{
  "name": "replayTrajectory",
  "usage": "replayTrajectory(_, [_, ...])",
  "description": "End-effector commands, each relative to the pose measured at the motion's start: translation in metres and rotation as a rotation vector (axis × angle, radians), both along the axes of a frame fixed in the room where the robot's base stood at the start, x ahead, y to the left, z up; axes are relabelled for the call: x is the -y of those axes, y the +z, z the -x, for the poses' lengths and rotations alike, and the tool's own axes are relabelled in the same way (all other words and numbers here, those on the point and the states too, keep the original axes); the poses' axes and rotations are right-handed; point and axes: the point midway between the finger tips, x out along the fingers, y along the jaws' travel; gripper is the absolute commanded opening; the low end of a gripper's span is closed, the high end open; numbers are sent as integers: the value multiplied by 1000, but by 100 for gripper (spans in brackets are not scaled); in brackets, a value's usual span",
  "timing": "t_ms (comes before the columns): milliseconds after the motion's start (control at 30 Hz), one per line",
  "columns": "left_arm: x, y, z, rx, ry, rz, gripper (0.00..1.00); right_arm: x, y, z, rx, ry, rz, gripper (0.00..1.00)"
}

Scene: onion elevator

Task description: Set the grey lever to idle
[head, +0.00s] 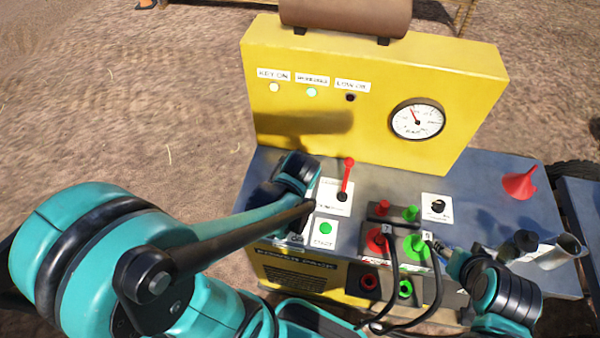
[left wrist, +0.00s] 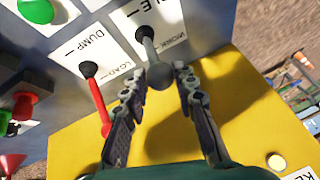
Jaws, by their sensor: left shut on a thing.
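The grey lever (left wrist: 149,46) shows in the left wrist view, with a round grey knob, on a white plate marked with a cut-off "...LE" and "WORKING". It leans toward the yellow panel, on the WORKING side. My left gripper (left wrist: 160,80) is shut on its knob, one finger on each side. In the head view my left gripper (head: 296,172) is at the left end of the control deck, and my arm hides the grey lever. My right gripper (head: 446,252) is beside the green plug at lower right; its fingers are too small to read.
A red lever (head: 347,180) stands close by on the DUMP/LOAD plate. The yellow panel (head: 375,90) rises behind with lamps and a gauge (head: 417,121). A green START button (head: 325,228), red and green plugs with black cables, and a red funnel (head: 520,183) are on the deck.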

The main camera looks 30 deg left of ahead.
Motion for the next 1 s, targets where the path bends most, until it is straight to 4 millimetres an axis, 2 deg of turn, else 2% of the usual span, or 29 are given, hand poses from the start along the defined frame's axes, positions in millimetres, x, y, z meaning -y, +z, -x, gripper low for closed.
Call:
replayTrajectory(300, [2, -4, 5, -11, 2, 6, 0, 0, -1, 0, 0, 0, 0, 51])
replayTrajectory(333, [2, -4, 5, -10, 1, 7, 36, 0, -1, 0, 0, 0, 0, 51])
replayTrajectory(400, [2, -3, 4, -9, 2, 6, 49, 0, -1, 0, 0, 0, 0, 51])
replayTrajectory(767, [1, 0, 4, -7, 1, 4, 49, 0, 0, 0, 0, 0, 0, 51])
replayTrajectory(1000, [7, 21, 16, -7, 0, 3, 49, 0, 0, 0, 0, 0, 0, 51])
